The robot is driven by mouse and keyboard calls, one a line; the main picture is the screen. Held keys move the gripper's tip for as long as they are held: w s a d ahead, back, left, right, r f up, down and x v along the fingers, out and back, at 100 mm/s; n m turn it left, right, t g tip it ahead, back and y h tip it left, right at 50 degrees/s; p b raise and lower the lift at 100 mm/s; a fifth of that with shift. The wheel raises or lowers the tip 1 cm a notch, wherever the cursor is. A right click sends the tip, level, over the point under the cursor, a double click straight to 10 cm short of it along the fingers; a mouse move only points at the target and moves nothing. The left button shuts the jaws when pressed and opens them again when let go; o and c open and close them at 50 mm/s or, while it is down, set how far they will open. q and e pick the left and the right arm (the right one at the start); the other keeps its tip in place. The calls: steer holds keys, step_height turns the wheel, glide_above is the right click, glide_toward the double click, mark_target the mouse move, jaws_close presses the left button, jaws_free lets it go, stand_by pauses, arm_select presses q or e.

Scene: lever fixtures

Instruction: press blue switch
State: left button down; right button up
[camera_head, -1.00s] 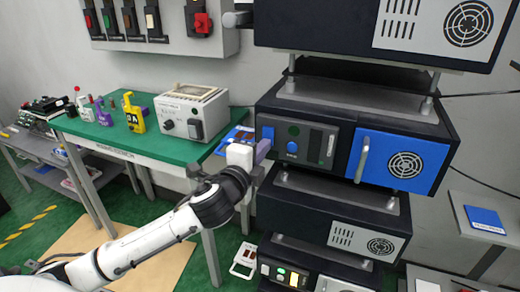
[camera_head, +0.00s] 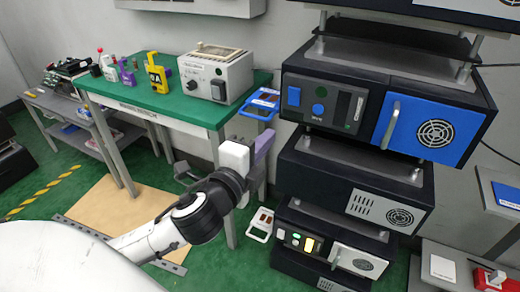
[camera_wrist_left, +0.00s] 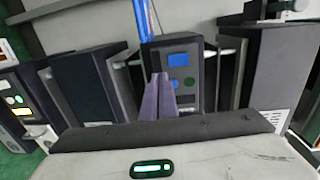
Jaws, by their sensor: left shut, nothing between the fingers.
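The black unit with a blue door (camera_head: 433,122) has a control panel on its left half. On the panel are a round blue button (camera_head: 318,109) and a blue rectangular piece (camera_head: 293,96) to its left. In the left wrist view, the blue rectangle (camera_wrist_left: 179,60) and the blue round button (camera_wrist_left: 172,85) show beyond the fingers. My left gripper (camera_head: 264,148), with purple fingers, is shut and empty. In the head view it is below and left of the panel, seemingly apart from it. In the wrist view its fingertips (camera_wrist_left: 160,78) partly overlap the panel. My right gripper is not in view.
More black units stand below, one with lit buttons (camera_head: 295,241). A green-topped table (camera_head: 150,100) at left holds a grey box (camera_head: 212,75) and several small items. A blue-framed panel (camera_head: 262,103) sits at its right edge.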

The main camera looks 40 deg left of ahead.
arm_select(q)
steer(key=shift+s+d+f, duration=0.1)
steer(key=shift+s+d, duration=0.1)
steer(key=shift+s, duration=0.95)
steer(key=s+d+f+n+g+h, duration=0.2)
steer(key=s+d+f+n+g, duration=0.1)
steer(key=f, duration=0.8)
steer(key=s+d+f+n+g+h, duration=0.1)
steer(key=s+d+f+n+g, duration=0.15)
steer(key=f, duration=0.75)
steer(key=s+d+f+n+g+h, duration=0.1)
steer(key=s+d+f+n, duration=0.2)
steer(key=s+f, duration=0.3)
steer(key=s+d+f+n+g+h, duration=0.1)
steer(key=s+d+f+n, duration=0.3)
steer(key=f, duration=0.5)
steer(key=shift+s+n+g, duration=0.45)
steer(key=shift+s+n, duration=0.3)
steer(key=shift+s, duration=0.35)
